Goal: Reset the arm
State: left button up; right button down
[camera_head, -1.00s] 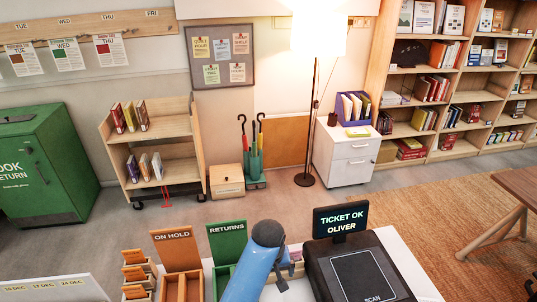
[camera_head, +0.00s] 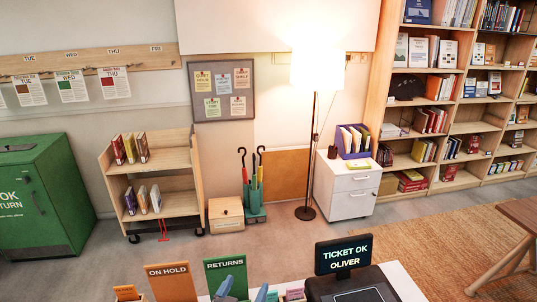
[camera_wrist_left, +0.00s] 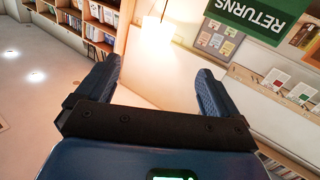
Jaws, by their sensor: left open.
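My left gripper (camera_head: 243,292) shows at the bottom edge of the head view as two blue fingertips, in front of the green RETURNS board (camera_head: 226,276). In the left wrist view my left gripper (camera_wrist_left: 157,70) has its two blue fingers wide apart with nothing between them. The rest of the left arm is below the head view. My right gripper is in neither view.
An ON HOLD board (camera_head: 170,283) stands left of the RETURNS board. A scanner (camera_head: 352,290) with a TICKET OK OLIVER screen (camera_head: 343,254) is at right on the counter. Behind are a book cart (camera_head: 165,160), a floor lamp (camera_head: 314,130) and a green return bin (camera_head: 45,200).

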pick_arm(q)
jog(key=s+a+f+y+b, duration=0.1)
jog(key=s+a+f, duration=0.1)
jog(key=s+a, duration=0.3)
jog(key=s+a+f+n+y+b, duration=0.1)
jog(key=s+a, duration=0.4)
jog(key=s, duration=0.7)
jog(key=s+a+f+n+t+y+b, duration=0.1)
jog(key=s+a+f+y+b, duration=0.1)
jog(key=s+a, duration=0.3)
jog(key=s+f+y, duration=0.1)
jog(key=s, duration=0.3)
jog(key=shift+s+a, duration=0.2)
